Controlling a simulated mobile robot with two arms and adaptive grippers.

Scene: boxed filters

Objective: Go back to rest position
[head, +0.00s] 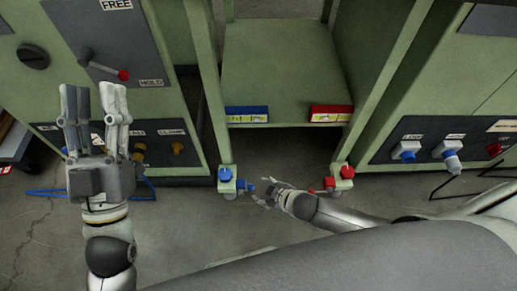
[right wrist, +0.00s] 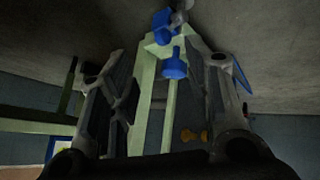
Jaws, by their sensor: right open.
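My left gripper (head: 94,92) is raised at the left of the head view, in front of the green cabinet. Its fingers point up and stand apart with nothing between them. My right gripper (head: 262,192) is low at the centre, its fingers towards the blue-handled fitting (head: 226,181) on a green post. In the right wrist view my right gripper (right wrist: 160,65) has its fingers wide apart, with a blue knob (right wrist: 174,65) in the gap between them as seen there. I see no finger closed on the knob; whether any finger touches it I cannot tell.
A green shelf (head: 280,75) holds a blue box (head: 247,115) and a red box (head: 331,114) at its front edge. A red-handled fitting (head: 345,171) stands right of my right gripper. A control panel (head: 440,150) with knobs is at the right. A red-tipped lever (head: 105,67) is near my left gripper.

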